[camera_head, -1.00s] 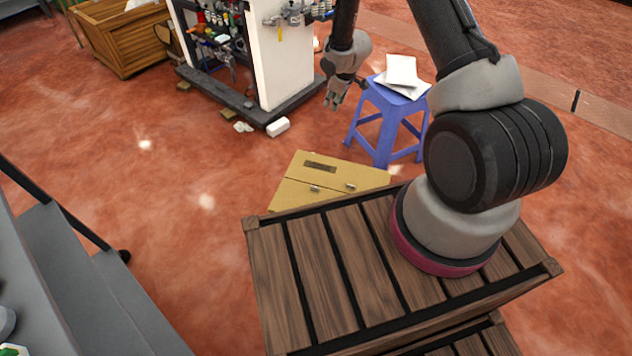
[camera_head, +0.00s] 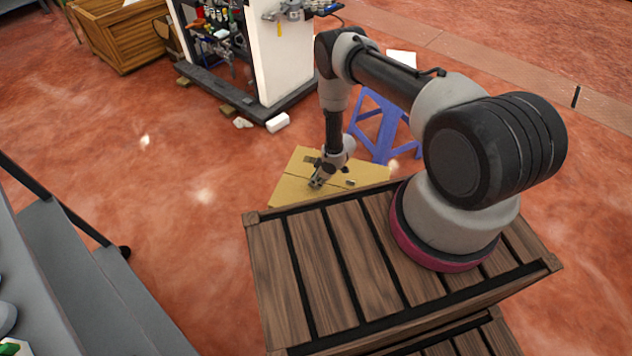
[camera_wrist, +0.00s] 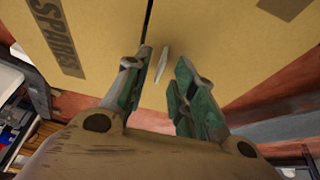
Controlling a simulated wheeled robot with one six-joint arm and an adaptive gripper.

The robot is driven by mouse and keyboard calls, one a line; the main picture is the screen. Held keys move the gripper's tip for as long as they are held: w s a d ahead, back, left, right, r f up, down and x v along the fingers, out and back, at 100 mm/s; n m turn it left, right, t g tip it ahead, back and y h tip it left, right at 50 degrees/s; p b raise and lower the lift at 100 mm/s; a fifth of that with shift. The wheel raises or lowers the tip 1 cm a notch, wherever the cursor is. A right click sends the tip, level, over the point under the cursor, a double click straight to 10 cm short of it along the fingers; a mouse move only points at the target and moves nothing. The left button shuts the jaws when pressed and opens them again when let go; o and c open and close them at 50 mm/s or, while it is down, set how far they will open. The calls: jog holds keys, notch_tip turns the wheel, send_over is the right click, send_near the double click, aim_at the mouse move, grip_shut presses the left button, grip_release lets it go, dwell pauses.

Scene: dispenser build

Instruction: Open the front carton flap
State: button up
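The tan carton (camera_head: 290,188) sits on the floor beyond my wooden base; my gripper (camera_head: 317,184) is low over its top and hides part of it. In the wrist view the closed carton top (camera_wrist: 215,40) fills the upper part, with a dark seam (camera_wrist: 149,22) between flaps and a "SPARES" label (camera_wrist: 58,38) at left. A small pale pull tab (camera_wrist: 162,63) stands up beside the seam. My gripper (camera_wrist: 160,78) is open, with one finger on either side of the tab. I cannot tell whether either finger touches it.
A blue stool (camera_head: 378,128) with white sheets (camera_head: 401,57) stands close behind the carton, near my arm. A tool rack (camera_head: 285,60) and a wooden crate (camera_head: 120,38) are farther back. A grey shelf (camera_head: 75,275) is at left. The floor left of the carton is clear.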

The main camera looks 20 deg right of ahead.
jog(key=shift+w+a+f, duration=0.1)
jog(key=shift+a+f, duration=0.05)
jog(key=shift+f, duration=0.45)
jog(key=shift+c, duration=0.4)
grip_shut()
jog(key=shift+r, duration=0.1)
